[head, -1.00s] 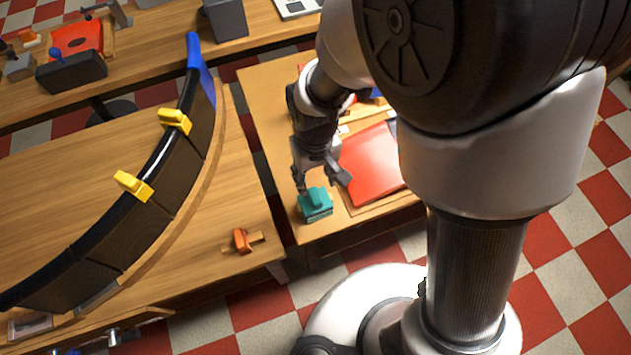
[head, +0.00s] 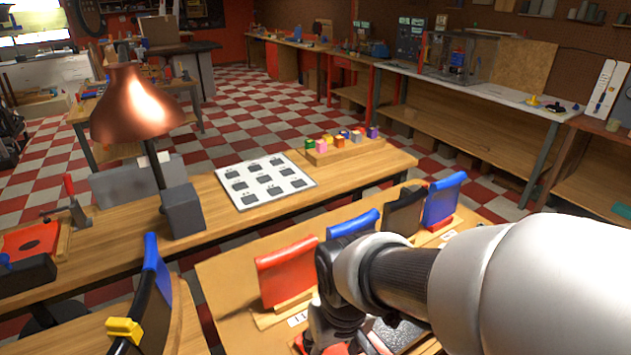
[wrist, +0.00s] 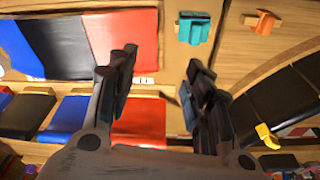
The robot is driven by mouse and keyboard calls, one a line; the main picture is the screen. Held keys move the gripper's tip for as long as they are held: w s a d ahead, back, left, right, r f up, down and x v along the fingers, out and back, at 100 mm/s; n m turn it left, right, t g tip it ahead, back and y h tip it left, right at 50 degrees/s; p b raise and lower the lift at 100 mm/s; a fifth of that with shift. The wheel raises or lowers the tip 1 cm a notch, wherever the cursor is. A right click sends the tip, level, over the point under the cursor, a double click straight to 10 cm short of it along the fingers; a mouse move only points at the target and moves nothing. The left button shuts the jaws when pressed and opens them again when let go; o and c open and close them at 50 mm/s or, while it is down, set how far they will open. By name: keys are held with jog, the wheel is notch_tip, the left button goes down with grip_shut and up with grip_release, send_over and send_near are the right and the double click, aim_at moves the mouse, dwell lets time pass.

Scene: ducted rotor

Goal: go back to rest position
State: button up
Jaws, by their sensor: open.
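My gripper (wrist: 161,85) is open in the wrist view, with nothing between its fingers. It hangs above the tables, and a teal block (wrist: 194,28) lies on the wood ahead of its right finger, apart from it. In the head view my arm reaches in from the right and the gripper (head: 345,345) is partly cut off at the bottom edge, over the table with coloured panels.
Upright panels, one red (head: 287,272) and one blue (head: 443,200), stand on the near table. A copper lamp (head: 135,105) and a white board (head: 264,181) are on the table behind. A curved black piece with yellow clamps (head: 124,330) is at lower left.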

jog(key=s+d+r+m+t, duration=0.3)
jog(key=s+d+r, duration=0.6)
jog(key=d, duration=0.2)
jog(key=shift+s+r+m+h, duration=0.25)
jog(key=shift+r+m+h, duration=0.05)
jog(key=shift+r+m, duration=0.1)
